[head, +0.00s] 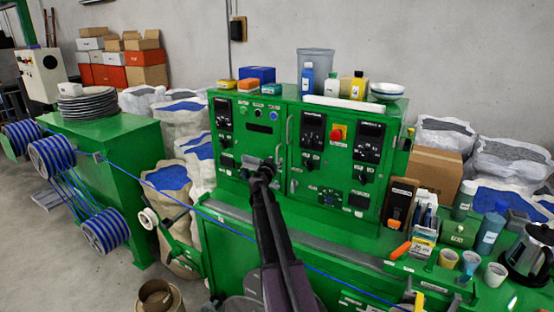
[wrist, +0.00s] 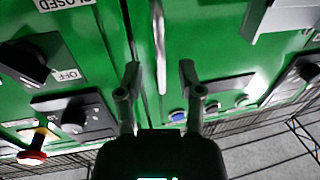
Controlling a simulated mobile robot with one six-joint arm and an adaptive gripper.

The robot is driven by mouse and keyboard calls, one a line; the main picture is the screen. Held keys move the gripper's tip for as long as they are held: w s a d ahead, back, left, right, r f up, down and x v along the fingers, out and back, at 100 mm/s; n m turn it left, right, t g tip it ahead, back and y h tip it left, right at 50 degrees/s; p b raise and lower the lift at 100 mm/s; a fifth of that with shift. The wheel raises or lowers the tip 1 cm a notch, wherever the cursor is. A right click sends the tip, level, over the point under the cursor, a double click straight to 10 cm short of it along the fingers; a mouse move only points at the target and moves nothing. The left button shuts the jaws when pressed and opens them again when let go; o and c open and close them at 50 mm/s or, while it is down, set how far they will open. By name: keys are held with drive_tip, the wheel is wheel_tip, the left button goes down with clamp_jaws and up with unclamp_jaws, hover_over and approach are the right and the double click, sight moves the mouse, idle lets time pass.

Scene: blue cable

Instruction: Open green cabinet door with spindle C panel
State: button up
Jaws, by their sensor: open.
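The green cabinet (head: 318,178) stands on the green bench and has a left and a right door with switches and dials. The spindle C lettering is too small to read. A thin silver upright handle (head: 289,132) is near the seam between the doors. The handle also shows in the wrist view (wrist: 159,45), running between the lines of my two fingers and beyond their tips. My gripper (head: 264,164) is in front of the lower part of the left door, close to the seam.
Bottles (head: 308,80), a grey bin (head: 316,62) and bowls (head: 387,90) stand on the cabinet top. A red knob (head: 338,133) sticks out from the right door. A blue cable (head: 250,232) crosses the bench front. Cups and a kettle (head: 530,254) crowd the right.

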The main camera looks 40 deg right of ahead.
drive_tip(key=shift+x, duration=1.35)
drive_tip(key=shift+c, duration=0.2)
clamp_jaws()
